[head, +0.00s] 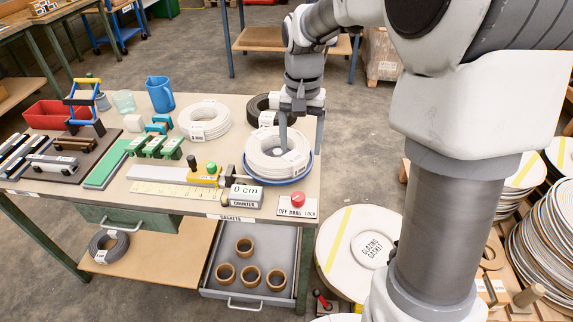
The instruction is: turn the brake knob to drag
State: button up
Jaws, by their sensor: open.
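The brake knob (298,199) is a red knob on a pale plate (297,210) lettered OFF, DRAG and LOCK. It sits at the front right corner of the bench, and its pointer is too small to read. My gripper (292,112) is open, pointing down over the white coil (264,158) on its blue-rimmed turntable (250,180). The gripper is behind and above the knob, well apart from it. A grey post (283,132) stands just below the gripper; whether they touch is unclear.
A counter reading 0 cm (246,194) stands just left of the knob plate. A yellow ruler (165,192), green blocks (153,145), another coil (204,121) and a blue jug (160,94) share the bench (122,203). An open drawer (286,280) holding several brown rings juts out below.

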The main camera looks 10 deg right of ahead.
aim_at(298, 196)
notch_tip(298, 196, down, 17)
jog(key=b, duration=0.4)
jog(key=shift+f, duration=0.1)
grip_shut()
